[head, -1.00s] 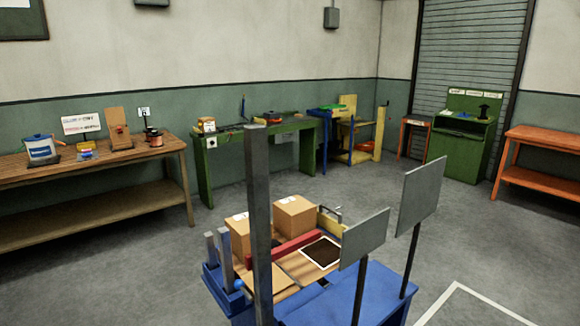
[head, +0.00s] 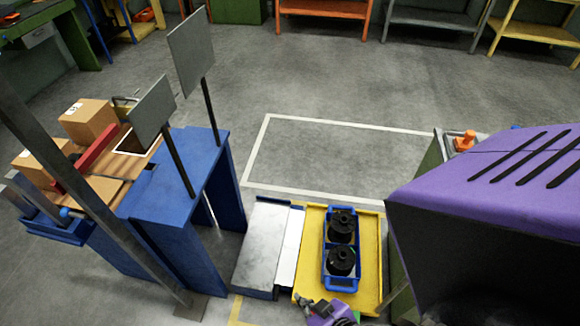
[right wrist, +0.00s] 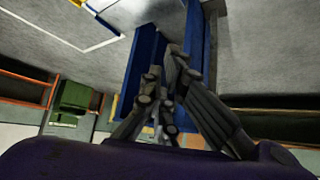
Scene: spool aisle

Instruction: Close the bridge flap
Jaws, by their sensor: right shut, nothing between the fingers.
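A light grey metal flap (head: 263,245), made of two plates side by side, lies between the blue bench (head: 172,197) and a yellow platform (head: 372,262). It looks about level; I cannot tell whether its edge meets the platform. A blue tray (head: 325,268) with two black spools sits on the platform. My right gripper (head: 304,299) is shut and empty by the near end of the tray, to the right of the flap. In the right wrist view, its fingers (right wrist: 160,78) are together, with blue panels (right wrist: 146,62) beyond them. My left gripper is not in view.
The blue bench carries two grey panels on posts (head: 183,57). A tall grey post (head: 85,160) stands at left, by boxes (head: 90,120) on a blue-framed table. Floor inside the white outline (head: 330,155) is clear. My purple arm covers the right side.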

